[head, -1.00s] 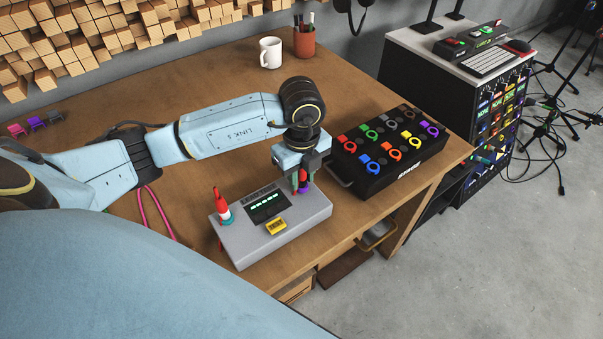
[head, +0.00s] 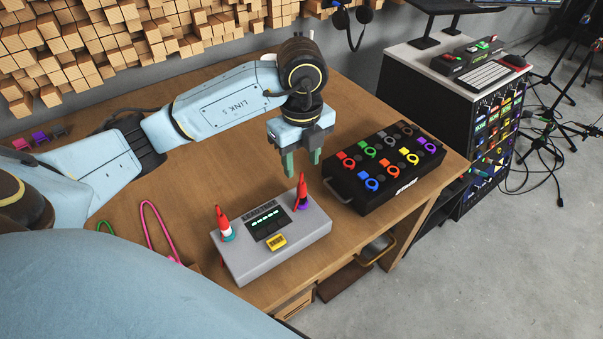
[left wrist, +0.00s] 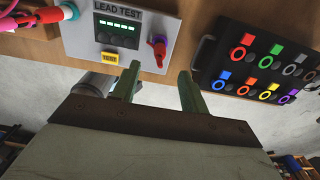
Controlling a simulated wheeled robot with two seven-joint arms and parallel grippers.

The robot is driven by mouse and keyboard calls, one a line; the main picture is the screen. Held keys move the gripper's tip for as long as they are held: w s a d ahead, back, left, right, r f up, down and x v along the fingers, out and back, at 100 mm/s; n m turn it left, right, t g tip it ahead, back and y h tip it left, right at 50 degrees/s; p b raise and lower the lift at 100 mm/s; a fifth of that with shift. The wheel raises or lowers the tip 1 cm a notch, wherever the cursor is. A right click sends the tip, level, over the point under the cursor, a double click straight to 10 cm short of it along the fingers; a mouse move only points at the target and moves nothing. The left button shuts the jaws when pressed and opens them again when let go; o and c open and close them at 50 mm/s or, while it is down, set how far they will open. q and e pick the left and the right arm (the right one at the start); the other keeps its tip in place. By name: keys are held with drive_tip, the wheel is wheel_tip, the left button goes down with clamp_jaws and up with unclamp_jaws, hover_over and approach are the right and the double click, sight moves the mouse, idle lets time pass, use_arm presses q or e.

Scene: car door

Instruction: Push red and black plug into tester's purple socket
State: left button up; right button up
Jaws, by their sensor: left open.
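The grey tester (head: 270,240) sits on the wooden bench, with a lit green display and a yellow button. A red and black plug (head: 302,188) stands upright at the purple socket (head: 302,206) on the tester's right side. It also shows in the left wrist view (left wrist: 159,48). A second red plug with a white band (head: 222,220) stands in the teal socket at the tester's left. My left gripper (head: 302,172) is open and empty, above and behind the red and black plug, apart from it. My right gripper is not in view.
A black case (head: 390,170) with several coloured rings and blocks lies right of the tester. A pink cable loop (head: 152,225) lies to the left. The bench (head: 215,160) is clear behind the tester.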

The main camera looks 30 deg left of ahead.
use_arm(q)
drive_tip(key=shift+r, duration=1.4)
